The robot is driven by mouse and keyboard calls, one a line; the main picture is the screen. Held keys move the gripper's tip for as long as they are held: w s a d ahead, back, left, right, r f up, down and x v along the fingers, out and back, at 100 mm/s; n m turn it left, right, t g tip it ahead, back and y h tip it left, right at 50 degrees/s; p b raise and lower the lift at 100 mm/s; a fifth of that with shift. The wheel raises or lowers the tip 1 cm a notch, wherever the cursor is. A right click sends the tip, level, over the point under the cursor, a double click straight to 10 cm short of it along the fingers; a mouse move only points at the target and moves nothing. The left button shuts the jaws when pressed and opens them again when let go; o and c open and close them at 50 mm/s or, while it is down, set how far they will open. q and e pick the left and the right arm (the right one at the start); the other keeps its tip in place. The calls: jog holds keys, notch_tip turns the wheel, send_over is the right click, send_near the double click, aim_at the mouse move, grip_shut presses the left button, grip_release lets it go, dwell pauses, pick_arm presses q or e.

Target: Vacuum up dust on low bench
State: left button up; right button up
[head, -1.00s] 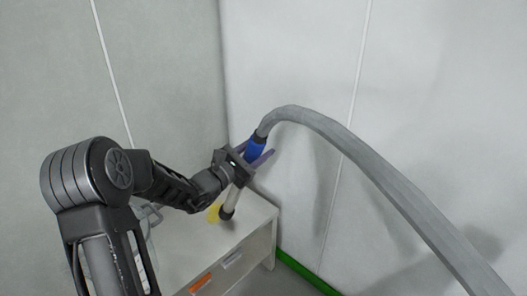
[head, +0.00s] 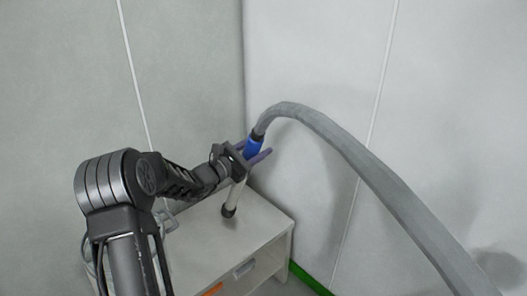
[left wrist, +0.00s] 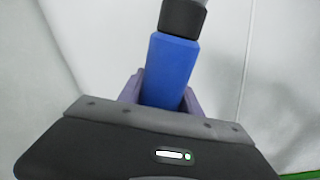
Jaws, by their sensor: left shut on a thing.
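The low bench (head: 265,222) is a pale box-like unit in the room's corner. My left gripper (head: 258,156) is shut on the blue grip (head: 253,147) of the vacuum wand, above the bench top. The left wrist view also shows the blue grip (left wrist: 170,72) between the purple fingers. The wand's pale tube slants down to a dark nozzle (head: 229,210) at the bench top; whether it touches cannot be told. No yellow dust shows on the visible bench top. My forearm hides part of the bench's left side. My right gripper is out of view.
A thick grey hose (head: 365,165) arcs from the grip to the lower right. Pale walls stand close behind and right of the bench. A grey cable or fitting (head: 168,222) lies at the bench's left. The right part of the top is clear.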

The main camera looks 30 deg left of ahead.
pick_arm(q)
jog(key=shift+a+r, duration=0.1)
jog(key=shift+a, duration=0.1)
jog(key=shift+s+a, duration=0.2)
jog(key=shift+s, duration=0.45)
jog(key=s+d+b, duration=0.3)
jog(key=d+b, duration=0.1)
jog(key=d, duration=0.6)
dwell(0.7)
jog(key=shift+d, duration=0.1)
